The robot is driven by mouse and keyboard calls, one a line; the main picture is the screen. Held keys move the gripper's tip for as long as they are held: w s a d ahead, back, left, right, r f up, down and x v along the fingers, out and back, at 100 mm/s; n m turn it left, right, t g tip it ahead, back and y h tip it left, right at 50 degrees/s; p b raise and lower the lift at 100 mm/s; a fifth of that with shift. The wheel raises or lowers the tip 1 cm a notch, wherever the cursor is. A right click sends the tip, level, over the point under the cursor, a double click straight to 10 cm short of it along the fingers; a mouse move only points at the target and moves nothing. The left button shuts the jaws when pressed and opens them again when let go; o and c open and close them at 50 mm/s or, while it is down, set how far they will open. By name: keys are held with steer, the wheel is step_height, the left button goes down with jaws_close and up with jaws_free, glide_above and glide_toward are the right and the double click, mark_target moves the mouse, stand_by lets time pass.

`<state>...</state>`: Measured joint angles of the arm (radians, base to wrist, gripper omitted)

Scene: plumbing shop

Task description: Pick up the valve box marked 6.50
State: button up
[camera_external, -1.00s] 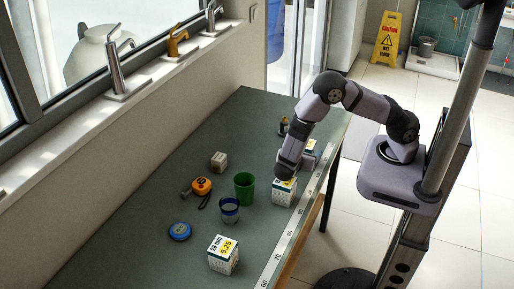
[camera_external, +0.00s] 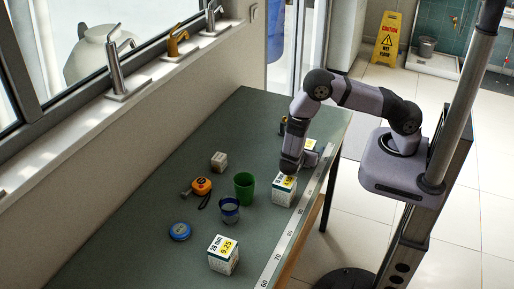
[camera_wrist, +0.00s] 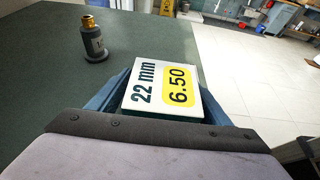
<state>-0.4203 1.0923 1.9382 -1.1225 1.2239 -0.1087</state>
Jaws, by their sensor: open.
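The valve box marked 22 mm and 6.50 (camera_wrist: 165,88) is white with a yellow price patch. It fills the middle of the wrist view, between the two blue fingers of my gripper (camera_wrist: 168,100). The lower part of the box is hidden in the wrist view.
Another box (camera_external: 223,255), marked 28 mm and 9.25, stands nearer the camera. A brass-topped fitting (camera_wrist: 94,42) stands beyond the box.

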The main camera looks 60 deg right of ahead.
steer(key=c, duration=1.4)
steer(key=shift+r, duration=0.15)
steer(key=shift+r+b, duration=1.1)
steer(key=shift+r, duration=3.8)
